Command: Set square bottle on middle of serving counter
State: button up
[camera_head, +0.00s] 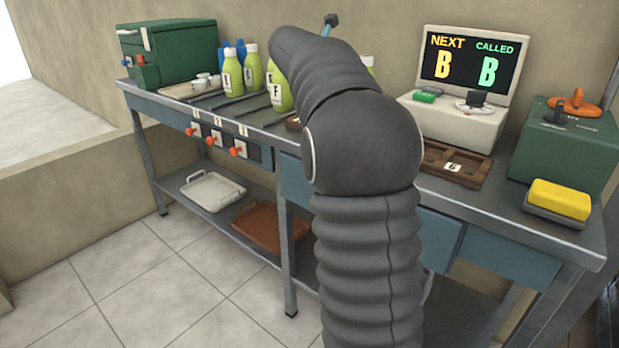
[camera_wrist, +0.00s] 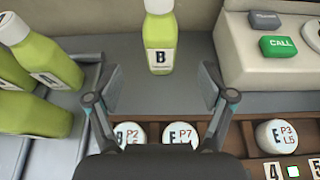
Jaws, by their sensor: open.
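A green bottle with a white cap and a label B (camera_wrist: 160,45) stands upright on the grey metal counter (camera_wrist: 185,82) in the wrist view, straight ahead of my gripper (camera_wrist: 160,92). My gripper is open and empty, its fingers apart and short of this bottle. I cannot tell for sure which bottle is the square one. In the head view my arm hides most of the gripper and part of the counter.
White round tokens (camera_wrist: 180,134) sit in a brown wooden tray (camera_head: 455,165) below my gripper. A call machine with a screen (camera_head: 470,65) stands right of it. A green box (camera_head: 565,150) and yellow sponge (camera_head: 560,198) are at the right end. A green machine (camera_head: 170,52) stands far left.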

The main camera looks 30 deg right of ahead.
jog(key=shift+a, duration=0.1)
jog(key=s+a+m+y, duration=0.1)
jog(key=s+a, duration=0.1)
jog(key=s+a+f+m+y, duration=0.1)
jog(key=s+a+m, duration=0.1)
jog(key=s+a, duration=0.1)
jog(key=s+a+f+m+y, duration=0.1)
jog(key=s+a+m, duration=0.1)
jog(key=a, duration=0.1)
jog(key=shift+s+a+f, duration=0.15)
jog(key=shift+f, duration=0.1)
jog(key=s+a+f+m+y, duration=0.4)
jog(key=s+a+f+m, duration=0.5)
jog(key=s+a, duration=0.3)
jog(key=s+a+f+m+y, duration=0.5)
jog(key=s+a+f+m, duration=0.3)
jog(key=s, duration=0.9)
jog(key=a+f, duration=0.3)
jog(key=a, duration=0.2)
jog(key=shift+s+f+m+y, duration=0.2)
jog(key=shift+f+m+y, duration=0.1)
jog(key=shift+m, duration=0.1)
